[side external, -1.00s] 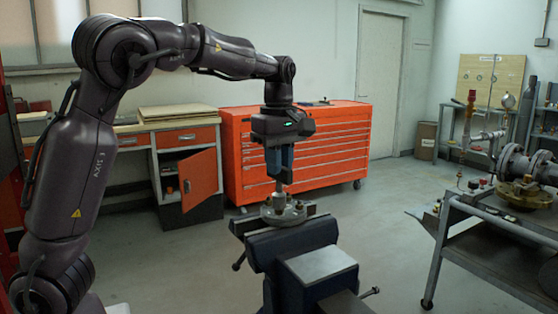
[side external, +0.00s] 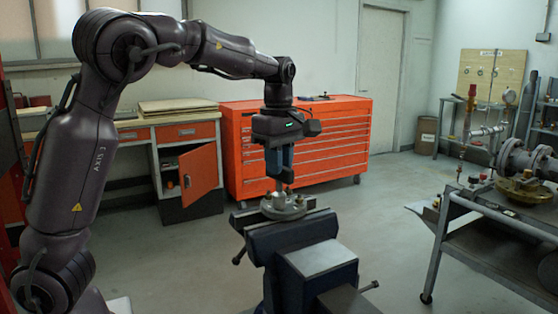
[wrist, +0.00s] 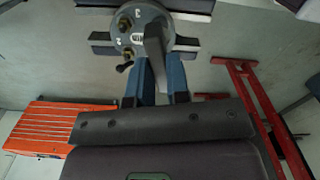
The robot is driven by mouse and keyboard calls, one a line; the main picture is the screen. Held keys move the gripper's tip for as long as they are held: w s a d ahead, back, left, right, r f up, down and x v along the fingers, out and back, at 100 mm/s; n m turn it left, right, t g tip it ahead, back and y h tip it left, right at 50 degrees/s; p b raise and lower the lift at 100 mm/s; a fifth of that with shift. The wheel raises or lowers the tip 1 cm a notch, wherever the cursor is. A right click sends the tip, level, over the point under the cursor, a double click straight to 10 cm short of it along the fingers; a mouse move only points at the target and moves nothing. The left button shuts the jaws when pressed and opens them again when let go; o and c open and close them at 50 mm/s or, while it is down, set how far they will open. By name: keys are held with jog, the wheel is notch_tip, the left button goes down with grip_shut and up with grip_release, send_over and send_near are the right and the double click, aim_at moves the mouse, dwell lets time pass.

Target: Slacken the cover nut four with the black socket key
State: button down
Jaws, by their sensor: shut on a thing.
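The round grey valve cover (side external: 297,212) lies flat on top of the blue vice; it also shows in the wrist view (wrist: 127,42), with number marks and several nuts around its rim. My gripper (side external: 280,178) points straight down just above the cover, its blue fingers closed on the socket key. The key shows in the wrist view as a grey tapered bar (wrist: 155,65) between the fingers, reaching over the cover. Its lower end is small and dark in the side view (side external: 281,187). I cannot tell whether it sits on nut four; the key hides part of the cover.
The blue vice (side external: 290,235) has open jaws plates beneath the cover and a flat-topped block in front. An orange tool chest (side external: 330,145) and a workbench (side external: 165,125) stand behind. A trolley with a valve body (side external: 475,215) stands at the right. The floor between is clear.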

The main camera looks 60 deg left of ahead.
jog(key=shift+n, duration=1.4)
jog(key=shift+n, duration=0.8)
jog(key=shift+m, duration=0.4)
jog(key=shift+r, duration=0.15)
jog(key=shift+r, duration=2.15)
